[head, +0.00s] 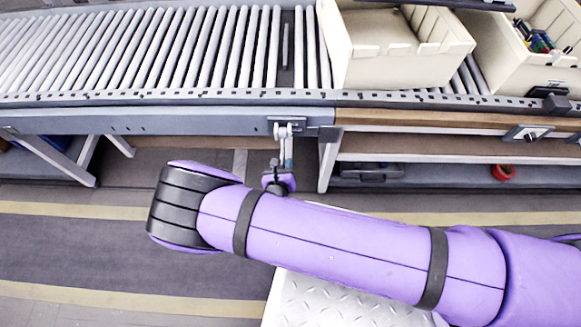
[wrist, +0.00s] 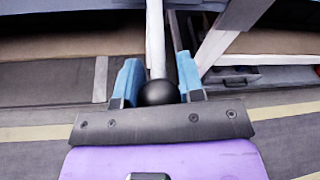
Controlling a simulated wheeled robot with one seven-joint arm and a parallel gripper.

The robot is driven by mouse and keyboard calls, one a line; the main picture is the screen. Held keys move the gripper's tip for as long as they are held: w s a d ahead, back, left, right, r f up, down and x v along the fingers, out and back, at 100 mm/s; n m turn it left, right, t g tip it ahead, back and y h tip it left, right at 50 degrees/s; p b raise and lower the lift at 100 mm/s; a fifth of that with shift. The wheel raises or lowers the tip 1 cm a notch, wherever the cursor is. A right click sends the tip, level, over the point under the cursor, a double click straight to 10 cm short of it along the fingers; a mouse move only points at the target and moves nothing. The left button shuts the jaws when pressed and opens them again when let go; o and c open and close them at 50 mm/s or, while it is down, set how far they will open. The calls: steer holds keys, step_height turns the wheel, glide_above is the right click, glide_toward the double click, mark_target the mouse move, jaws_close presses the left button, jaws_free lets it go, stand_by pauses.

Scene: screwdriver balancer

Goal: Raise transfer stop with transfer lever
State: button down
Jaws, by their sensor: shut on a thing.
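The transfer lever is a pale rod with a black ball knob (wrist: 158,92). In the head view the lever (head: 281,131) hangs from a bracket on the conveyor's front rail. My gripper (wrist: 157,76) has its blue fingers on either side of the knob and is shut on it. In the head view my gripper (head: 284,160) is small, below the rail and partly hidden by my purple arm. A narrow grey bar (head: 285,46) lies in a dark gap between the rollers, above the lever; it may be the transfer stop. I cannot tell its height.
The roller conveyor (head: 130,50) runs along the back. A cream crate (head: 405,65) stands on it right of the gap, and another crate (head: 535,70) with tools is further right. A support leg (head: 328,163) stands close right of the lever. A shelf with red tape (head: 503,172) is below.

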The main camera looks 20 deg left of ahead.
mark_target(282, 165)
steer(key=r+g, duration=0.3)
steer(key=shift+s+d+r+g+h, duration=0.1)
steer(key=shift+s+r+g+h, duration=0.2)
steer(key=shift+s+g, duration=0.1)
steer(key=r+g, duration=0.3)
steer(key=g, duration=0.1)
steer(key=shift+w+r+h, duration=0.2)
steer(key=shift+r+h, duration=0.2)
steer(key=shift+w+r+n, duration=0.15)
steer(key=shift+w+r, duration=0.1)
steer(key=shift+r, duration=0.35)
steer(key=shift+w+r+n, duration=0.15)
steer(key=shift+w+r, duration=0.1)
steer(key=shift+r, duration=0.35)
steer(key=shift+a, duration=0.2)
steer(key=c, duration=0.8)
jaws_free()
steer(key=shift+o, duration=0.2)
steer(key=v, duration=1.1)
steer(key=shift+w, duration=0.15)
